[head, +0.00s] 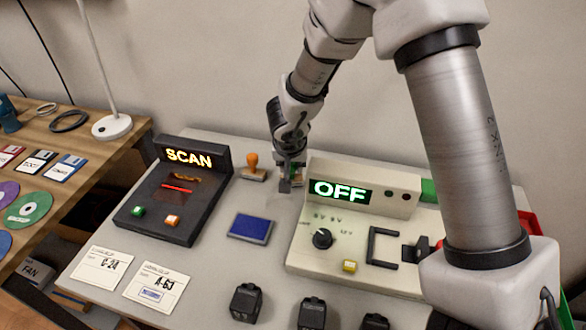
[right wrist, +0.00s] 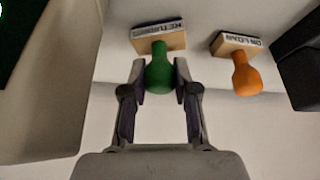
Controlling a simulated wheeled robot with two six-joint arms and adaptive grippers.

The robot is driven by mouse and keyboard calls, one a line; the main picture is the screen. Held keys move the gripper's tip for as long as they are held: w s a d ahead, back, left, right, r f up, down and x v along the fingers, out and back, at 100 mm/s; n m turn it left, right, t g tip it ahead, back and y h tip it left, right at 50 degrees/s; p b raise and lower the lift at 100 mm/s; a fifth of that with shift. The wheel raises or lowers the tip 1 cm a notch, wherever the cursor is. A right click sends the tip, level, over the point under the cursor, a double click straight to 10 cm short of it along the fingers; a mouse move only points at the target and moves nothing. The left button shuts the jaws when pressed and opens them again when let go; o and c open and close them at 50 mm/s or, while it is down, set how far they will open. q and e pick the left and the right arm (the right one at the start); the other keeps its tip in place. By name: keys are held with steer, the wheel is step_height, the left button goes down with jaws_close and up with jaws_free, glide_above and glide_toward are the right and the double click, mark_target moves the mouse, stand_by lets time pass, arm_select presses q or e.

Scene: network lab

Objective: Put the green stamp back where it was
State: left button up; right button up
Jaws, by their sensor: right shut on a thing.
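The green stamp (right wrist: 159,72) has a round green handle and a wooden block labelled RETURNED. My right gripper (right wrist: 160,80) is shut on its handle, one finger on each side. In the head view my right gripper (head: 290,160) points down at the back of the table, between the orange stamp (head: 253,167) and the box with the OFF display (head: 350,215). The green stamp is mostly hidden there, and I cannot tell whether it touches the table. The orange stamp, labelled ON LOAN, also shows in the right wrist view (right wrist: 246,75). My left gripper is not in view.
A blue ink pad (head: 250,228) lies in front of my right gripper. The dark SCAN device (head: 176,190) stands to the left. Two paper cards (head: 157,286) and several black blocks (head: 246,302) are near the front. The wall is close behind.

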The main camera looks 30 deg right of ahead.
steer(key=shift+d+f, duration=0.1)
steer(key=o, duration=0.9)
steer(key=shift+r+p, duration=0.3)
steer(key=shift+r, duration=0.15)
steer(key=p+v, duration=0.7)
steer(key=v, duration=0.4)
steer(key=shift+s, duration=0.25)
steer(key=shift+r, duration=0.15)
